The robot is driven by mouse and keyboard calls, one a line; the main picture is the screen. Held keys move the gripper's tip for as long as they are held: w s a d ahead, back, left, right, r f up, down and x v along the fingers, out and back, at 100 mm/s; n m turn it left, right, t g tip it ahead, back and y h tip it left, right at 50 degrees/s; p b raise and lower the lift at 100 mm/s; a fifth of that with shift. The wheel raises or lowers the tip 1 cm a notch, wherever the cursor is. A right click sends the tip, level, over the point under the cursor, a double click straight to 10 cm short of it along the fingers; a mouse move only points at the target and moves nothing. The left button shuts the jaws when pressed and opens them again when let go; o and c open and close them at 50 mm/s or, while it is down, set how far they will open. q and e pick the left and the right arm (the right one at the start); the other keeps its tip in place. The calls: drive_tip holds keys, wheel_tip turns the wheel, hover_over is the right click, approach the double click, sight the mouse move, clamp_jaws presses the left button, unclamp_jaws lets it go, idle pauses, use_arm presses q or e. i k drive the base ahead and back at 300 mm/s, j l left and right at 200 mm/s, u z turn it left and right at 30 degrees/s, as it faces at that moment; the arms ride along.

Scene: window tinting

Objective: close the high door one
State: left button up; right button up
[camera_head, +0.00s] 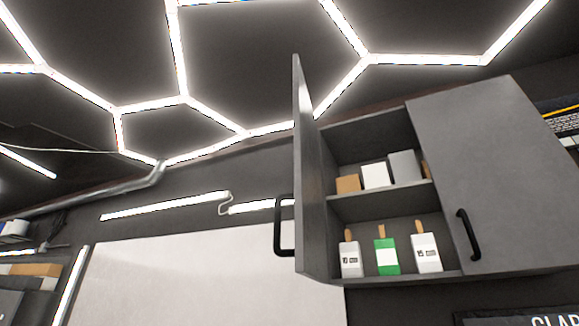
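A grey wall cabinet hangs high at the right in the head view. Its left door (312,180) stands wide open, swung out toward me and seen nearly edge-on. A black bar handle (284,226) sits on the outer face of that door, low on its left side. The right door (495,180) is shut and has its own black handle (468,234). Neither of my grippers is in view.
Small boxes (375,175) stand on the cabinet's upper shelf. White and green bottles (386,256) stand on the lower shelf, inside the opening. A large white panel (200,280) is on the wall at left. The space before the open door looks clear.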

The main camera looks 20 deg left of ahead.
sight(309, 252)
drive_tip(key=k+j+z, duration=0.1)
drive_tip(key=j, duration=0.3)
drive_tip(key=k+j+z, duration=0.1)
drive_tip(key=j, duration=0.3)
drive_tip(key=k+j+z, duration=0.1)
drive_tip(key=k+j, duration=0.2)
